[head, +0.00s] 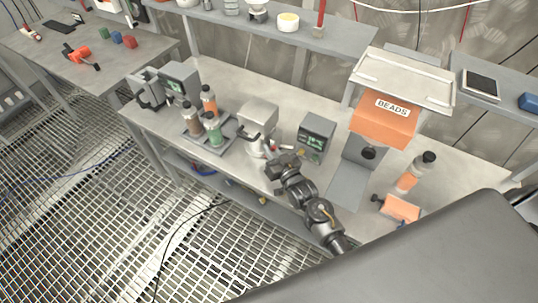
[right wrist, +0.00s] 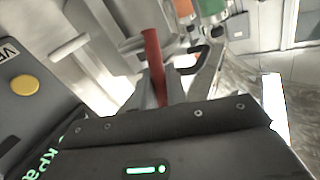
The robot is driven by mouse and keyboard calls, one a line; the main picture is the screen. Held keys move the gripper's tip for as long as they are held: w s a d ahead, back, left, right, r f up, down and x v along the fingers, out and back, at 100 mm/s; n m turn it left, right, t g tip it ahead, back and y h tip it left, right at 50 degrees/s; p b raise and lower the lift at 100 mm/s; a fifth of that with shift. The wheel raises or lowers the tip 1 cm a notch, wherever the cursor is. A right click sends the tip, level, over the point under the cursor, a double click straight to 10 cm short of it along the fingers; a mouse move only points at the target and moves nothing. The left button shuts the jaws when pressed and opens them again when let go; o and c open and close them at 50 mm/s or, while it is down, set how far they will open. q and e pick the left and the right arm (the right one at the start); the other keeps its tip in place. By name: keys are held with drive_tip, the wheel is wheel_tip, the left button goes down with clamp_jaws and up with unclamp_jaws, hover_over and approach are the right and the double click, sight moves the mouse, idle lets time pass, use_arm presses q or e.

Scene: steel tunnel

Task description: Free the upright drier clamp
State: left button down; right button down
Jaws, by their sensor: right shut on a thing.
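My right gripper (head: 274,158) reaches in over the front of the workbench, just below a light grey box-shaped unit (head: 258,117) on a pale stand. It is shut on a red upright handle (right wrist: 154,62), which I take to be the drier clamp's lever. In the right wrist view the handle rises from between the jaws, slightly tilted. Its lower end and the rest of the clamp are hidden by my gripper. In the head view only a small bit of red shows at the gripper. My left gripper is not in view.
A small unit with a green display (head: 316,138) stands close right of my gripper. A tray (head: 219,148) of several bottles stands to the left. An orange BEADS hopper (head: 385,124) stands further right. The workbench's front edge (head: 205,173) runs below.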

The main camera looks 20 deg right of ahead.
drive_tip(key=shift+s+d+f+m+t+b, duration=0.15)
drive_tip(key=shift+s+f+m+t+b, duration=0.2)
drive_tip(key=shift+t+b, duration=0.55)
use_arm(q)
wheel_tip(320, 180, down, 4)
drive_tip(key=shift+b, duration=0.6)
use_arm(e)
drive_tip(key=shift+d, duration=0.1)
drive_tip(key=shift+r, duration=0.1)
drive_tip(key=shift+m, duration=0.25)
drive_tip(key=c, duration=1.4)
unclamp_jaws()
